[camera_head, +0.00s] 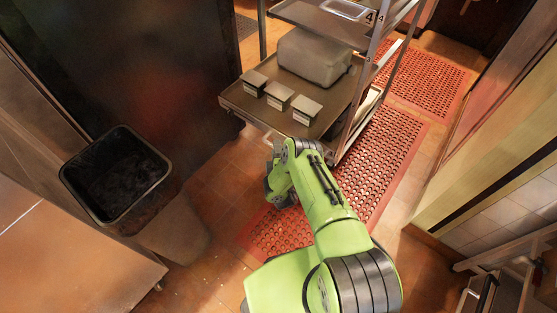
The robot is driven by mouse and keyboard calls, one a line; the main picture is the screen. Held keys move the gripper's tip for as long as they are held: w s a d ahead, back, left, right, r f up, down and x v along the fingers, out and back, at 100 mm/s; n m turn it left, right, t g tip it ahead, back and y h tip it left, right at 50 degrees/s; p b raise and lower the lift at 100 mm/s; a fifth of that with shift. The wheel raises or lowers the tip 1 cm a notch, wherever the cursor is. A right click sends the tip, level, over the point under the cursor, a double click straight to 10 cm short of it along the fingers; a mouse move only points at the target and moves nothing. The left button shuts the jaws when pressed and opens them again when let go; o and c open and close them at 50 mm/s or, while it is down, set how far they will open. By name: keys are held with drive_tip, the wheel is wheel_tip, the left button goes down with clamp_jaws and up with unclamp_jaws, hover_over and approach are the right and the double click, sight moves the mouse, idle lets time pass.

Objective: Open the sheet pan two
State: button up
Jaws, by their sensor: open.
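A metal rack holds sheet pans at the top centre of the head view. The pan nearest my gripper (232,97) juts out to the left and carries three small dark-topped boxes (278,96) and a large grey block (312,58). Another pan (312,20) sits above it, with a tag reading "4" near its right end. I cannot tell which pan is number two. My gripper (270,185) is open, just below the near edge of the lower pan, apart from it as far as I can see. The arm hides part of the rack's lower front.
A black bin (116,176) stands at the left by a dark panel (130,60). A red perforated mat (385,160) covers the floor under and right of my arm. A metal counter (60,260) fills the lower left. Tiled floor lies open between the bin and arm.

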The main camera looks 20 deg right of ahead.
drive_tip(key=s+a+r+p, duration=0.2)
drive_tip(key=s+p, duration=0.5)
drive_tip(key=s, duration=0.7)
drive_tip(key=shift+p, duration=0.3)
drive_tip(key=shift+r, duration=0.1)
